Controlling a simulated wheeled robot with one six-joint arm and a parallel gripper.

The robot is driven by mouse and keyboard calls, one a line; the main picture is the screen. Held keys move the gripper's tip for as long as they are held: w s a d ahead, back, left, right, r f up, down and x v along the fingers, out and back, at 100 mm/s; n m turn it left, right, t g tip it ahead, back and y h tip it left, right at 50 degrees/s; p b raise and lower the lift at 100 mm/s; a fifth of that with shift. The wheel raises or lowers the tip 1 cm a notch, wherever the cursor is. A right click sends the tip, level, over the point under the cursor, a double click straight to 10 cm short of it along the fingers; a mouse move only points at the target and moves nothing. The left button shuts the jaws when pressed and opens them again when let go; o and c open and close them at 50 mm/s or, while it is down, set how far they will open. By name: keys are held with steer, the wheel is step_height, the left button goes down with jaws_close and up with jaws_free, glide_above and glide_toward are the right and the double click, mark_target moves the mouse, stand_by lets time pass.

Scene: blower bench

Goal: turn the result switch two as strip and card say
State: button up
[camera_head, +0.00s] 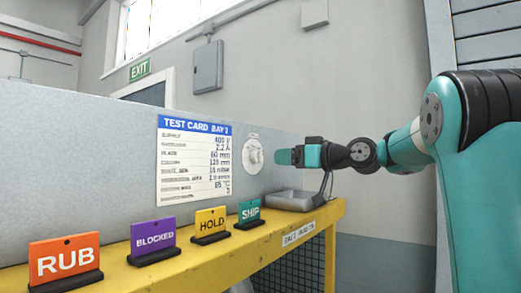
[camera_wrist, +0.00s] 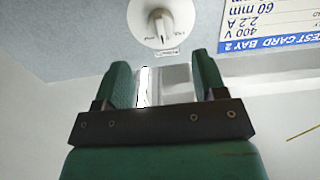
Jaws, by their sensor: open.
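The switch (camera_head: 254,156) is a round white dial with a raised knob on the grey panel. In the wrist view the dial (camera_wrist: 160,22) shows at the top; its knob ridge runs roughly up and down in the picture. The small labels around it are too small to read. The test card (camera_head: 194,160), headed TEST CARD BAY 2, is left of the dial; it shows upside down in the wrist view (camera_wrist: 280,25). My gripper (camera_head: 284,157) is open and empty, just right of the dial and apart from it. Its fingers (camera_wrist: 163,75) show in the wrist view. I cannot identify a strip.
Signs stand along the yellow bench (camera_head: 222,249): orange RUB (camera_head: 64,258), purple BLOCKED (camera_head: 153,235), yellow HOLD (camera_head: 211,221) and teal SHIP (camera_head: 249,211). A grey tray (camera_head: 290,202) sits at the bench's right end, below my gripper. A bright white patch shows between the fingers in the wrist view.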

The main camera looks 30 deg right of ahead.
mark_target(262, 157)
steer(key=p+x, duration=0.3)
steer(key=x, duration=0.5)
steer(key=shift+w+a, duration=0.2)
steer(key=shift+w, duration=0.2)
steer(key=c, duration=0.9)
